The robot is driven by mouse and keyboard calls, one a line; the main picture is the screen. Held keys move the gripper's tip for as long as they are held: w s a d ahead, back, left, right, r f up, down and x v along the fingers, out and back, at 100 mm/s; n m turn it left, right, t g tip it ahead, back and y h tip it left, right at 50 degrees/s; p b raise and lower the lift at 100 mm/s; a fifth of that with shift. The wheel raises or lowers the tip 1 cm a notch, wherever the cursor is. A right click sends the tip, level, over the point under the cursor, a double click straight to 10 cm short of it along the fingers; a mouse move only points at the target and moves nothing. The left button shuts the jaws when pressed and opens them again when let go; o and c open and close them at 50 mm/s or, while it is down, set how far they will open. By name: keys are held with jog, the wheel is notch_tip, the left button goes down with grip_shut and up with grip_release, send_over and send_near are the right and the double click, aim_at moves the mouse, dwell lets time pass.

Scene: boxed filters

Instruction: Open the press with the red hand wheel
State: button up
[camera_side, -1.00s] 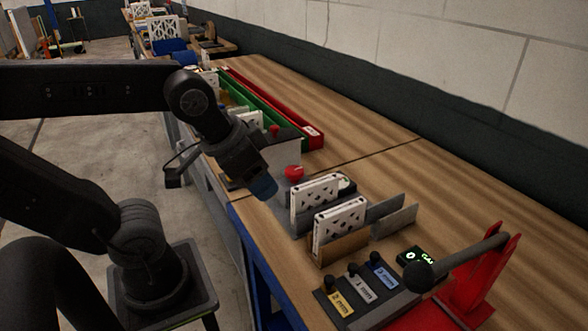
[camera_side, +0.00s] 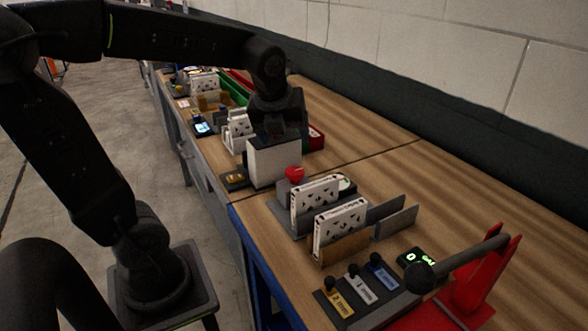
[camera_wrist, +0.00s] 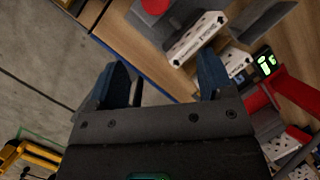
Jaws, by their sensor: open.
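In the side view a small round red wheel or knob (camera_side: 294,174) stands at the front right of a pale grey box-like body (camera_side: 274,162), which may be the press. A red part (camera_wrist: 155,5), probably the same wheel, shows at the top edge of the wrist view. My gripper (camera_wrist: 163,80) is open and empty, its blue-padded fingers spread over the table edge and floor. In the side view the gripper's dark body is at the pale grey body, behind or above it; its fingertips are hidden there. I cannot tell whether they touch.
White patterned filters (camera_side: 340,228) stand in holders right of the wheel. The back right bench is clear.

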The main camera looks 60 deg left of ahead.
aim_at(294, 171)
jog(key=w+a+f+m, duration=0.1)
jog(key=f, duration=0.3)
jog(key=w+a+f, duration=0.2)
jog(key=f, duration=0.2)
jog(key=w+a+f+m, duration=0.1)
jog(key=w+f, duration=0.1)
jog(key=f, duration=0.3)
jog(key=shift+a+m, duration=0.3)
jog(key=shift+a, duration=0.1)
jog(key=c, duration=0.9)
